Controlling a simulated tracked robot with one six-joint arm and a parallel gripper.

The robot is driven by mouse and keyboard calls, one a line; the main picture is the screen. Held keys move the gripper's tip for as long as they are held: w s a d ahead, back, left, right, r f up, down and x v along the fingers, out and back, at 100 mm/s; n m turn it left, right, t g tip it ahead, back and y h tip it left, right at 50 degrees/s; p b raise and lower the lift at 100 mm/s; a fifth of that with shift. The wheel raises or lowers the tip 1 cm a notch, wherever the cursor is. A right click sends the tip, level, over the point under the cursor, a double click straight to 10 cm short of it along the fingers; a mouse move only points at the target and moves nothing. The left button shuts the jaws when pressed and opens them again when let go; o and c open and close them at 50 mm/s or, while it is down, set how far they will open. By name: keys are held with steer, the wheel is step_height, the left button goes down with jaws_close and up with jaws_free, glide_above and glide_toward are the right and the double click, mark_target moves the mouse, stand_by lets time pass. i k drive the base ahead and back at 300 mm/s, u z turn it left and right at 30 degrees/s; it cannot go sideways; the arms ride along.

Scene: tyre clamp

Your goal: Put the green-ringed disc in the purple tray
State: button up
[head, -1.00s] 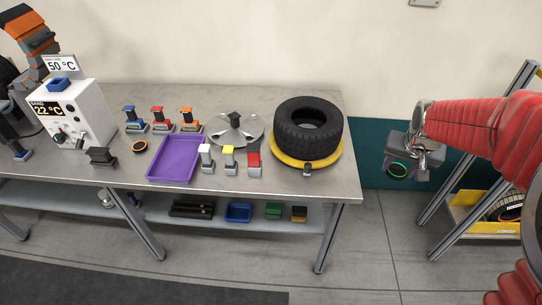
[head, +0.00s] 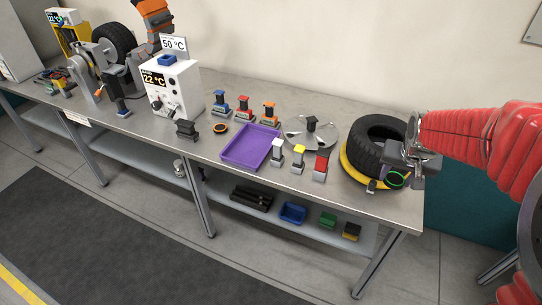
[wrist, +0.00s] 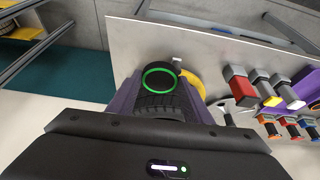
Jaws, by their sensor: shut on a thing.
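The green-ringed disc (head: 397,179) is dark with a bright green ring. My gripper (head: 410,174) is shut on it, in front of the tyre's right side in the head view. In the wrist view the disc (wrist: 160,80) sits between the two purple-grey fingers, with the tyre behind it. The purple tray (head: 250,147) lies on the bench, left of my gripper, and looks empty. In the wrist view only a purple bit of it shows at the right edge, behind the coloured blocks.
The black tyre (head: 375,145) on a yellow ring is beside my gripper. White, yellow and red-topped blocks (head: 298,158) stand between tyre and tray. A silver round plate (head: 325,132) lies behind them. An orange-ringed disc (head: 220,128) lies left of the tray.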

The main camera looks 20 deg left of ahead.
mark_target(252, 148)
steer(key=u, duration=0.2)
steer(key=i, duration=0.25)
steer(key=u, duration=1.7)
steer(key=i, duration=0.35)
steer(key=u, duration=0.25)
steer(key=i, duration=1.3)
steer(key=z, duration=0.5)
